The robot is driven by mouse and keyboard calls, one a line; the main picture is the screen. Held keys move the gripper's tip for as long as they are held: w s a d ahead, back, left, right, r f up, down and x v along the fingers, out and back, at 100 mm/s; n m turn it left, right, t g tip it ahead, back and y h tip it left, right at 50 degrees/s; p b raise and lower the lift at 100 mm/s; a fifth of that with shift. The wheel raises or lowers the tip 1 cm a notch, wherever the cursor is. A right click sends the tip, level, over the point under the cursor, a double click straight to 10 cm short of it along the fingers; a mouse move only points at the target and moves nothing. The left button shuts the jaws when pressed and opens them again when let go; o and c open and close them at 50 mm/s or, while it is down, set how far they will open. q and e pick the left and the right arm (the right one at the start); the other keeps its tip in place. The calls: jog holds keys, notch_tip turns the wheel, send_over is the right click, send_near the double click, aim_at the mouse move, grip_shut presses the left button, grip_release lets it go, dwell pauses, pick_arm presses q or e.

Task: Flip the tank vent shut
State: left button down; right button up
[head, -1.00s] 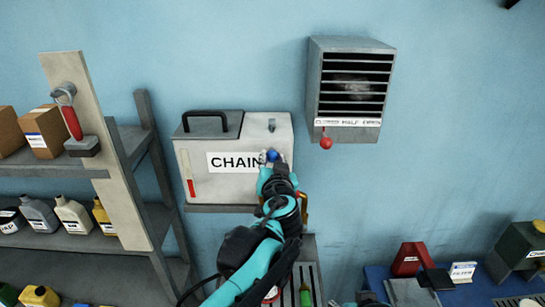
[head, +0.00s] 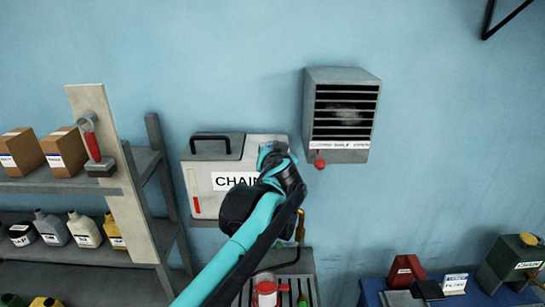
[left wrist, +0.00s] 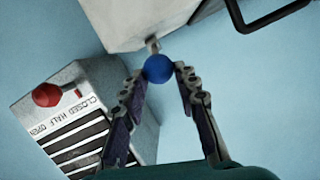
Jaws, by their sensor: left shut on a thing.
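The grey tank (head: 206,186) labelled CHAIN hangs on the wall, with a black handle and a red strip on its front. In the left wrist view, a blue ball knob (left wrist: 158,68) stands on a short grey stem at the edge of the tank (left wrist: 138,20). My left gripper (left wrist: 160,71) is shut on this blue knob, one finger on each side. In the head view my left gripper (head: 273,150) is at the tank's upper right and hides the knob and that part of the tank. My right gripper is out of view.
A grey louvred box (head: 340,115) with a red knob (head: 320,165) hangs close on the right. A shelf (head: 60,183) with boxes and bottles stands left. Below are a slatted stand (head: 310,265) with a red-and-white container (head: 267,290) and a blue bench (head: 372,285).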

pick_arm(q)
jog(key=shift+w+r, duration=0.4)
jog(key=shift+r, duration=0.15)
jog(key=c, duration=1.1)
grip_release()
jog(key=shift+w+a+f, duration=0.1)
jog(key=shift+a, duration=0.1)
jog(key=shift+c, duration=0.2)
jog(key=shift+s+d, duration=0.15)
jog(key=shift+s, duration=0.05)
jog(key=shift+s+d, duration=0.1)
jog(key=shift+s, duration=0.1)
jog(key=v, duration=1.1)
jog(key=shift+s, duration=0.2)
